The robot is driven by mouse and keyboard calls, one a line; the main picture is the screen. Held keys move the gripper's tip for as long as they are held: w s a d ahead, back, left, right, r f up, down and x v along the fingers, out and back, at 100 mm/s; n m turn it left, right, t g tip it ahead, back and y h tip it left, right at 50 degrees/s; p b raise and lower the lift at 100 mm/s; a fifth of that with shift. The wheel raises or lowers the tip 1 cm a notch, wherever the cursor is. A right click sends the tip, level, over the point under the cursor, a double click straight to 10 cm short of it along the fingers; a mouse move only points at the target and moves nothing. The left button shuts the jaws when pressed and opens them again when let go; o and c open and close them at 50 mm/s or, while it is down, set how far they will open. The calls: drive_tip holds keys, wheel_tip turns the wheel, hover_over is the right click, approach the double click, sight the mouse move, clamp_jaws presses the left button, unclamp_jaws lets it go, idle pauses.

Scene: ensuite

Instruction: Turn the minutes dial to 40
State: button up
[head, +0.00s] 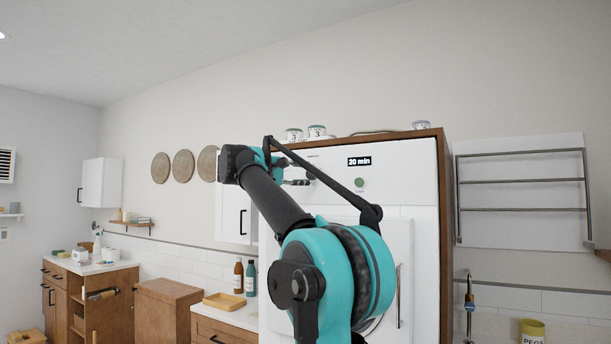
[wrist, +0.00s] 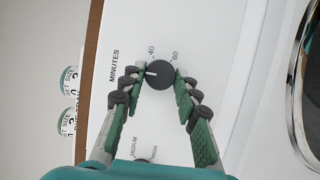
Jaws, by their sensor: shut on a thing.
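The minutes dial (wrist: 161,75) is a round dark knob on a white front panel, beside the word MINUTES. Its white pointer mark faces left in the wrist view, short of the printed 40 (wrist: 151,50); the 60 (wrist: 175,57) is further round. My gripper (wrist: 160,86) is shut on the dial, with one green-padded finger on each side. In the head view my gripper (head: 300,182) is at the panel's upper left and the dial is hidden behind it. The display (head: 359,161) reads "20 min".
A green round button (head: 359,182) is below the display. A second dial (wrist: 145,160), marked MEDIUM and HIGH, is partly covered at the bottom of the wrist view. Jars (head: 316,132) stand on top of the wooden housing (head: 441,200). A wall rack (head: 522,182) is at the right.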

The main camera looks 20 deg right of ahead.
drive_tip(key=shift+c, duration=0.7)
drive_tip(key=shift+m, duration=0.4)
drive_tip(key=m+y, duration=0.1)
drive_tip(key=m, duration=0.1)
drive_tip(key=m+y, duration=0.1)
drive_tip(key=shift+r+m, duration=0.2)
drive_tip(key=shift+m, duration=0.2)
drive_tip(key=m+y, duration=0.1)
drive_tip(key=m, duration=0.1)
drive_tip(key=m+t+y, duration=0.1)
drive_tip(key=m, duration=0.1)
drive_tip(key=shift+s+d+r+m+y, duration=0.1)
drive_tip(key=shift+s+r+m+y, duration=0.1)
drive_tip(key=shift+m+y, duration=0.15)
drive_tip(key=o, duration=1.2)
drive_tip(key=shift+c, duration=0.2)
